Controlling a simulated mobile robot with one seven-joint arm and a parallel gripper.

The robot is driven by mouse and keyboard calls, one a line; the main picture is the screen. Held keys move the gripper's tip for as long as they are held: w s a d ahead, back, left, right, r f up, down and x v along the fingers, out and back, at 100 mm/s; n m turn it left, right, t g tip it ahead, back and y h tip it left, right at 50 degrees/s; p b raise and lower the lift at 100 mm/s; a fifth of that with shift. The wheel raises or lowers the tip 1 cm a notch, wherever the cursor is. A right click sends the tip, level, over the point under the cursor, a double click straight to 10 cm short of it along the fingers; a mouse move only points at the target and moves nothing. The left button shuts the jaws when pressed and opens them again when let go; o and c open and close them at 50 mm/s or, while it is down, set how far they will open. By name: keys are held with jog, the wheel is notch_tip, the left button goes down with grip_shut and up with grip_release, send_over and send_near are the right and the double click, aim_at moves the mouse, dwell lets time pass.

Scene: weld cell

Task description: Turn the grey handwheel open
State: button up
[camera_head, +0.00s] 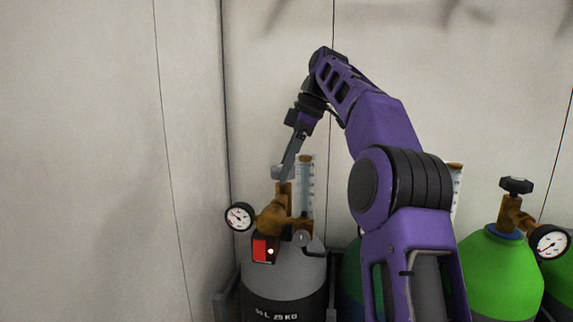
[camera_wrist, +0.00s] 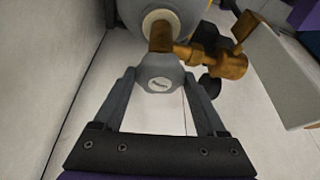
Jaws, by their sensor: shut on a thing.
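The grey handwheel (camera_head: 279,172) sits on top of the brass valve (camera_head: 284,192) of a grey gas cylinder (camera_head: 284,277). In the wrist view the handwheel (camera_wrist: 160,77) shows as a faceted grey knob with a slotted centre. My gripper (camera_head: 281,169) reaches down to it from the upper right. In the wrist view my gripper's fingers (camera_wrist: 159,76) stand on its left and right sides, shut on it. The brass valve body also shows beyond it in the wrist view (camera_wrist: 161,38).
A round gauge (camera_head: 239,216), a red-faced box (camera_head: 264,249) and a clear flow tube (camera_head: 307,190) crowd the valve. A green cylinder (camera_head: 501,277) with a black handwheel (camera_head: 516,186) stands at right. Plain wall panels (camera_head: 90,150) stand behind and left.

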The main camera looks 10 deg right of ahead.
jog(key=shift+n, duration=0.6)
jog(key=o, duration=1.3)
